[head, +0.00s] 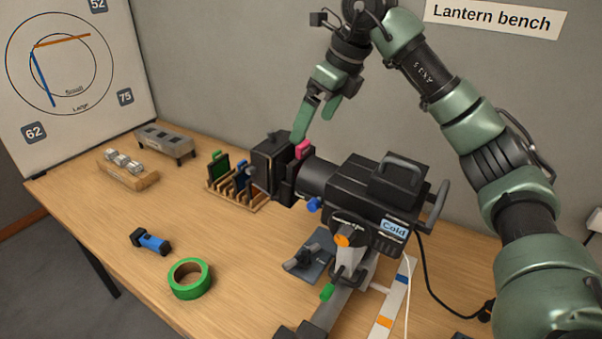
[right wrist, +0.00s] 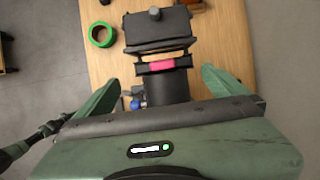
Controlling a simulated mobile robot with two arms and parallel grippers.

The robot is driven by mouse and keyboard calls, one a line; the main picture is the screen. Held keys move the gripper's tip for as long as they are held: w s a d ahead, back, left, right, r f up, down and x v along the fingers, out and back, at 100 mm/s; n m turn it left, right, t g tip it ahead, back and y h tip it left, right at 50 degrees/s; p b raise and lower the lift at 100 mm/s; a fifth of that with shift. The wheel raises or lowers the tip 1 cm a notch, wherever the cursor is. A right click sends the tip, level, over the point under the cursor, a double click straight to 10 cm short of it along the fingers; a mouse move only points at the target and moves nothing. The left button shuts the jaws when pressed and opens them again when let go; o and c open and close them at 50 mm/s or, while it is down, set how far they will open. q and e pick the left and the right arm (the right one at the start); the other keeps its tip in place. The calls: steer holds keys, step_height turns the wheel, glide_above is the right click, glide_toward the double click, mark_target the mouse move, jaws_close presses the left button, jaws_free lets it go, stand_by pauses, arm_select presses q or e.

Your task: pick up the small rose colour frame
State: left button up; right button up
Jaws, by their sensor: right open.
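The small rose frame (head: 302,149) shows as a pink tab sticking up from the front part of the black lantern (head: 394,205), just behind its square shutter box. The rest of the frame is hidden in the lantern. In the right wrist view the rose frame (right wrist: 160,65) is a pink strip across a black holder. My right gripper (head: 318,112) is open and empty, above the rose tab and apart from it. In the right wrist view its fingers (right wrist: 160,85) stand wide on either side of the lantern barrel. My left gripper does not show.
A wooden rack (head: 222,187) with green and blue frames stands left of the lantern. Green tape (head: 189,279), a blue torch (head: 152,241), a wooden block with metal pieces (head: 128,171) and a grey stand (head: 165,143) lie farther left. The bench's front left is mostly clear.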

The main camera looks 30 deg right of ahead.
mark_target(301, 147)
steer(key=shift+w+d+f, duration=0.1)
steer(key=shift+w+f, duration=0.15)
steer(key=shift+f, duration=0.35)
steer(key=shift+w+f, duration=0.7)
steer(key=shift+f, duration=0.35)
steer(key=shift+a+f+p, duration=0.2)
steer(key=shift+f+p, duration=0.1)
steer(key=shift+p, duration=0.1)
steer(key=p+x, duration=0.1)
steer(key=x, duration=0.1)
steer(key=p+x, duration=0.1)
steer(key=x, duration=0.1)
steer(key=shift+w+a+f, duration=0.1)
steer(key=shift+a+f, duration=0.05)
steer(key=shift+a, duration=0.15)
steer(key=shift+w+f, duration=0.1)
steer(key=shift+f, duration=0.1)
steer(key=c, duration=0.9)
steer(key=shift+r, duration=0.2)
